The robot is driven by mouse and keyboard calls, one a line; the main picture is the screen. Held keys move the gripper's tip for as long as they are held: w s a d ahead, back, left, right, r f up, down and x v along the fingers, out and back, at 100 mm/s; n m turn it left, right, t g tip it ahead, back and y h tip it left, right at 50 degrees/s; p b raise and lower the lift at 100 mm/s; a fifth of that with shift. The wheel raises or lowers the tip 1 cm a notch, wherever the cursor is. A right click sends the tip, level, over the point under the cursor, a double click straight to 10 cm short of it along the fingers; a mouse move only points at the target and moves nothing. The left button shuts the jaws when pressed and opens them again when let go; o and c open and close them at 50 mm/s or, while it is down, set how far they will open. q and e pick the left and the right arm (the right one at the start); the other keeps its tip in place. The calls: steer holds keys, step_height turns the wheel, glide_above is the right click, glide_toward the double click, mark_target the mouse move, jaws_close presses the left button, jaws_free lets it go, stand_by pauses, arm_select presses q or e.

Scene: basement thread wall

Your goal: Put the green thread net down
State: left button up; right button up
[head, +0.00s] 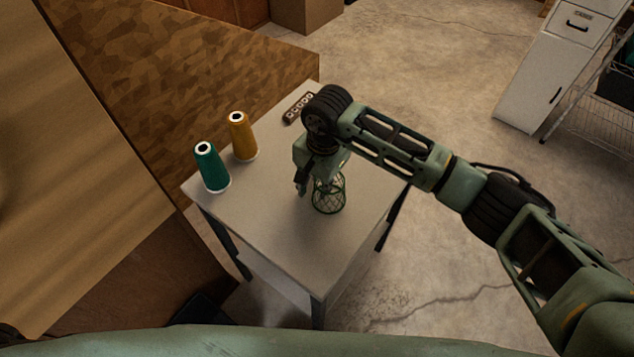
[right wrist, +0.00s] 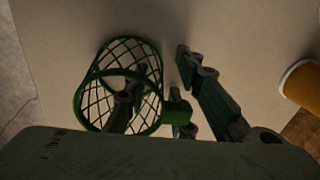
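The green thread net (head: 329,195) is a small round cage of green mesh over the middle of the grey table (head: 262,205). It looks upright, with its lower end at or close to the tabletop. In the right wrist view the net (right wrist: 120,84) has a small green tab on its right side. My right gripper (head: 316,188) is at the net. One finger shows through the mesh and the other stands to its right, with a gap between the fingertips (right wrist: 160,70). It looks open. My left gripper is not in view.
A green thread cone (head: 211,170) and an orange thread cone (head: 242,138) stand near the table's left edge. A dark strip with holes (head: 298,107) lies at the far edge. The front of the table is clear. A patterned board (head: 190,75) rises at left.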

steer(key=shift+r, duration=0.55)
step_height(320, 180, up, 11)
steer(key=b, duration=0.2)
steer(key=shift+s+d, duration=0.3)
steer(key=shift+d, duration=0.15)
